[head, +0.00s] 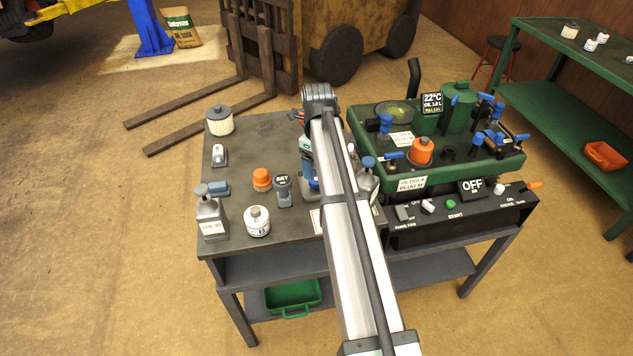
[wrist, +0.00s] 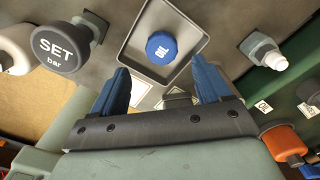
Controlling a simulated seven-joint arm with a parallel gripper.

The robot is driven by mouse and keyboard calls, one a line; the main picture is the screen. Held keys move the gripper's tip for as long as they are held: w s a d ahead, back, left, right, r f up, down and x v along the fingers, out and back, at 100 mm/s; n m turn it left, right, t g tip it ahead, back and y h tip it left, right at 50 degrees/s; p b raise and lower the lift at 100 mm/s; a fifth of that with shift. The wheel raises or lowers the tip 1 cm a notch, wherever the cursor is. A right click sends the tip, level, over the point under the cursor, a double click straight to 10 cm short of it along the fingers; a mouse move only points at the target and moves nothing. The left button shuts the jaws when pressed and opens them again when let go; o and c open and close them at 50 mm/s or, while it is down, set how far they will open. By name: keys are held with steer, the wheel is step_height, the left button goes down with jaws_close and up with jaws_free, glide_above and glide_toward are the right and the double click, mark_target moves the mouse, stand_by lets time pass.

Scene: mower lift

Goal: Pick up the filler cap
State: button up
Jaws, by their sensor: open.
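A blue, ridged round cap (wrist: 162,47) marked OIL, which I take to be the filler cap, lies in a shallow square grey tray (wrist: 196,46) in the wrist view. My gripper (wrist: 162,78) is open, with its two blue fingers apart and nothing between them. The cap shows beyond the fingertips, roughly centred between them, and they do not touch it. In the head view my arm hides the cap and most of the gripper above the bench (head: 245,140).
A black SET knob (head: 283,190) and an orange cap (head: 262,179) stand left of my arm. A white canister (head: 257,222) and grey can (head: 210,214) stand nearer the front. The green engine unit (head: 365,141), with levers and an orange plug (head: 421,151), is close on the right.

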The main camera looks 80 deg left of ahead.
mark_target(316, 178)
steer(key=shift+a+f, duration=0.15)
steer(key=shift+f, duration=1.6)
steer(key=shift+a+f, duration=0.1)
steer(key=shift+f, duration=1.6)
steer(key=shift+c, duration=0.4)
steer(key=c, duration=1)
steer(key=shift+r, duration=0.1)
